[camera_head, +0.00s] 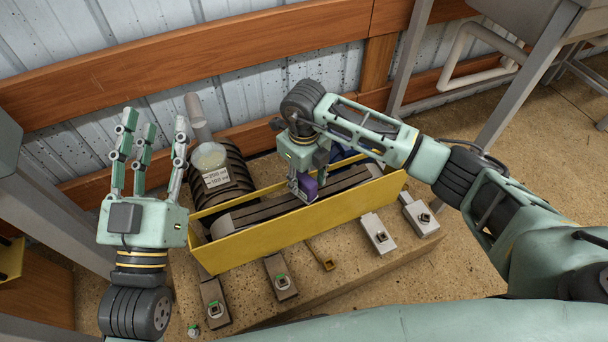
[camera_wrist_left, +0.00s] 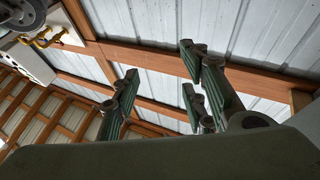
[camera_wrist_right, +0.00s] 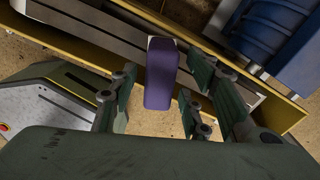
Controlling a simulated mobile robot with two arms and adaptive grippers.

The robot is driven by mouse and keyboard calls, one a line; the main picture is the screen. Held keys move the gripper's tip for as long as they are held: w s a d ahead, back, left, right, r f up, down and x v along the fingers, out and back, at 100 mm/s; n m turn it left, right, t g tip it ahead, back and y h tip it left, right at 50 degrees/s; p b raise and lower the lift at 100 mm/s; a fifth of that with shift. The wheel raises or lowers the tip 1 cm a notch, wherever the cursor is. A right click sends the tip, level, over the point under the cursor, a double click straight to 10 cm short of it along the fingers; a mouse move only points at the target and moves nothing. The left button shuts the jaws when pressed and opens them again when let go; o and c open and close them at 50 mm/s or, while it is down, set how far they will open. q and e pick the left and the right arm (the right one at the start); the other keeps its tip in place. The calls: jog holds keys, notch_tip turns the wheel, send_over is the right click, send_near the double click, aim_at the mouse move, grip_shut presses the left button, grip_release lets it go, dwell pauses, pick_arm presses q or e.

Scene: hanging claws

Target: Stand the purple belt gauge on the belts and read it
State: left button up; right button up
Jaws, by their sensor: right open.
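The purple belt gauge (camera_head: 308,188) is at the dark belts (camera_head: 258,213), which run between yellow guard walls in the head view. My right gripper (camera_head: 303,178) is just above the gauge, pointing down. In the right wrist view the gauge (camera_wrist_right: 160,76) shows as a rounded purple block between the open fingers of my right gripper (camera_wrist_right: 168,98), with visible gaps beside it. I cannot tell whether its foot touches the belts; its reading is not visible. My left gripper (camera_head: 150,142) is raised at the left, fingers up, spread and empty; they also show in the left wrist view (camera_wrist_left: 160,95).
The yellow guard (camera_head: 290,235) walls the near side of the belts. A ribbed dark cylinder (camera_head: 224,178) stands behind their left end, and a blue housing (camera_head: 352,160) behind their right. Several small grey blocks (camera_head: 378,233) lie on the near ledge. A wooden rail wall (camera_head: 200,55) is behind.

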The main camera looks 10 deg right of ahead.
aim_at(304, 177)
jog(key=shift+r, duration=0.25)
notch_tip(304, 177, up, 5)
jog(key=shift+p, duration=1)
pick_arm(q)
notch_tip(304, 177, down, 17)
jog(key=s+a+g+y+p, duration=0.1)
jog(key=s+a+g+y, duration=0.1)
jog(key=g, duration=0.7)
jog(key=shift+a+r+y+p, duration=0.15)
jog(key=shift+a+y+p, duration=0.25)
jog(key=shift+y, duration=0.3)
pick_arm(e)
notch_tip(304, 177, up, 7)
jog(key=shift+f, duration=0.15)
